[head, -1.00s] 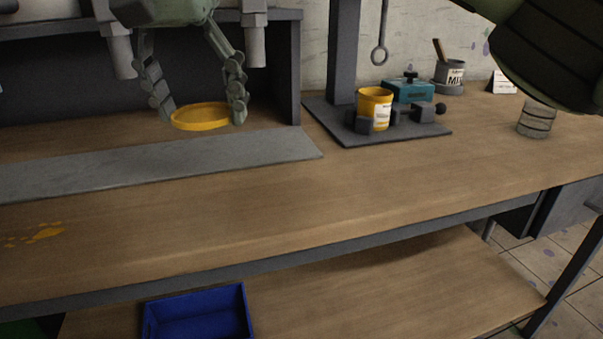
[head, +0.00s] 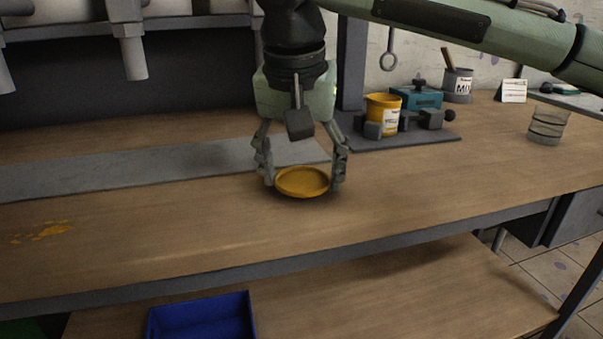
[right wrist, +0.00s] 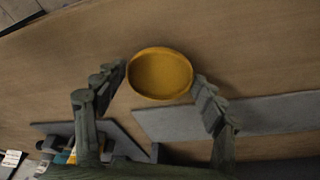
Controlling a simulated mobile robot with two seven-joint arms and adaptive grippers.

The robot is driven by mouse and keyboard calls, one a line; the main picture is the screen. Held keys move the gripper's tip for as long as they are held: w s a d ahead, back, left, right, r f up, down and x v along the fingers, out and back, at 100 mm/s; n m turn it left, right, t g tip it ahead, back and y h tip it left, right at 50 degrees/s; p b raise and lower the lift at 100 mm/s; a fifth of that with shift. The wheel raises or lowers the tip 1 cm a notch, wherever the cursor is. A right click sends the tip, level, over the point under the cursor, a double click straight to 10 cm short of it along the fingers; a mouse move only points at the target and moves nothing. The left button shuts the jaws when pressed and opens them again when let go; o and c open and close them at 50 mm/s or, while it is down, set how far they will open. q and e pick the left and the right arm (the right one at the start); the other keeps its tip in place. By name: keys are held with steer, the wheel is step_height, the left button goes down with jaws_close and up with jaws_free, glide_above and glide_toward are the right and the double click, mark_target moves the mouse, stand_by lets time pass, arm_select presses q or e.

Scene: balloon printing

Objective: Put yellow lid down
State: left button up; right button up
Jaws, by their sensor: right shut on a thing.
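The yellow lid (head: 302,182) is a round, shallow disc. My right gripper (head: 304,180) is shut on it, one finger on each side of the rim, low over the wooden workbench in front of the grey strip. The lid looks nearly level; I cannot tell whether it touches the bench top. In the right wrist view the lid (right wrist: 160,74) lies between the fingertips of my right gripper (right wrist: 160,80), with bare wood behind it. A yellow can (head: 383,112) stands in the vise on the dark stand behind. My left gripper is not in view.
The grey metal strip (head: 120,172) lies behind the lid. The vise stand (head: 430,137), a MIX can (head: 458,86) and a wire-ringed glass (head: 547,124) are at the back right. Yellow paint spots (head: 42,232) mark the left. A blue crate (head: 200,318) sits below.

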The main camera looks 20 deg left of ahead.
mark_target(300, 188)
steer(key=shift+f, duration=0.2)
steer(key=o, duration=0.8)
steer(key=v, duration=0.4)
steer(key=shift+r, duration=0.15)
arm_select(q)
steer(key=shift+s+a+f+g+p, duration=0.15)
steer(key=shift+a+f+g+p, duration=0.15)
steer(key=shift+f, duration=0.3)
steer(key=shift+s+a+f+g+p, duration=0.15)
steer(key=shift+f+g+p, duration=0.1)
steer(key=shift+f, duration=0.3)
arm_select(e)
steer(key=v, duration=0.8)
